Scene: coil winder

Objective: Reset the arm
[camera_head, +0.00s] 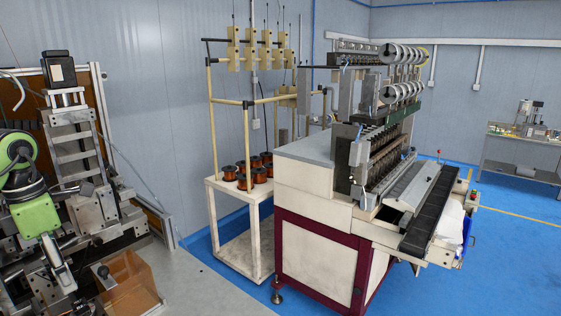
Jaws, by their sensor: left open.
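The coil winder (325,205) stands in the middle, a cream and dark-red cabinet with a row of spindles and a long black front rail. My left arm comes in at the left edge, with green and black parts. My left gripper (62,268) is low at the left, pointing down in front of grey metal machinery, and is open. I see nothing held in it. It is well apart from the coil winder. Its fingertips are hard to make out against the machinery. My right arm and gripper are not in view.
A white cart (239,238) with several copper wire spools and a yellow frame stands left of the winder. Grey metal machinery (75,150) and a brown box (130,285) crowd the left. A grey table (522,152) is at the far right. Blue floor (515,255) is clear at right.

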